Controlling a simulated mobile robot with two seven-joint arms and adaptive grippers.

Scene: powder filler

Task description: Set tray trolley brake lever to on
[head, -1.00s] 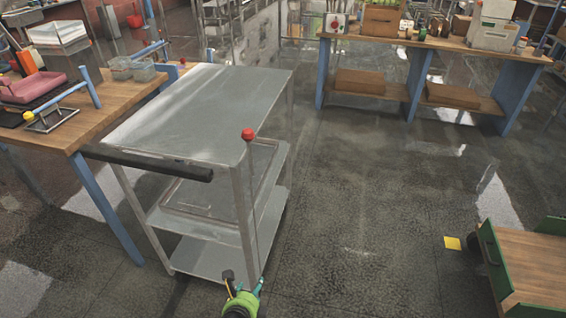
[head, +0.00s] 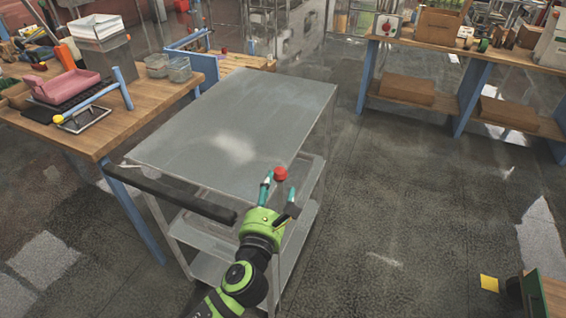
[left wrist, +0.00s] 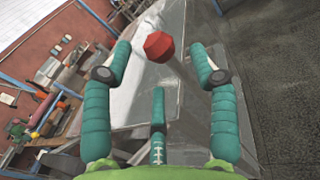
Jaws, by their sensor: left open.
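The tray trolley (head: 235,125) is a grey metal cart with a flat top, lower shelves and a black push handle (head: 170,192) at its near left end. Its brake lever has a red knob (head: 280,173) by the near right corner of the top; the rod below it is mostly hidden by my gripper in the head view. My left gripper (head: 279,188) is open, close to the red knob, with its fingers on either side of it in the picture. In the left wrist view the knob (left wrist: 159,46) shows between the open teal fingers, towards their tips. I cannot tell any contact.
A wooden workbench (head: 125,130) with a pink tray (head: 65,86) and bins stands close at the trolley's left. Another bench (head: 510,56) stands at the back right.

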